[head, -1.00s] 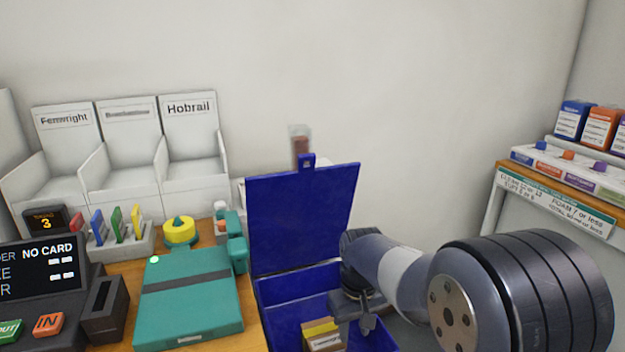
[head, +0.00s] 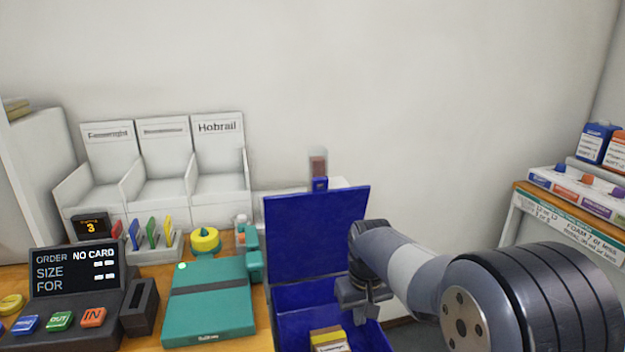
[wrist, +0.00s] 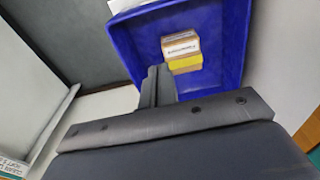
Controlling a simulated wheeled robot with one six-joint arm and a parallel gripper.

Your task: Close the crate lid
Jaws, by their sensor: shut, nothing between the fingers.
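The blue crate (head: 292,329) stands at the lower middle of the head view. Its lid (head: 318,235) is up, nearly upright at the back, with a small latch tab (head: 320,184) on its top edge. My gripper (head: 362,311) is shut and empty, at the crate's right side, in front of the lid's right edge. Inside the crate lies a small box with a yellow band and a white label (head: 328,341). In the wrist view the shut fingers (wrist: 158,84) show over the edge of the blue crate (wrist: 222,85), with the box (wrist: 182,52) inside it.
A teal flat case (head: 208,305) lies left of the crate, beside an order terminal (head: 75,285). White bins (head: 165,180) stand behind. A shelf with boxes (head: 575,190) is at the right. A brownish clear-topped object (head: 318,162) shows behind the lid.

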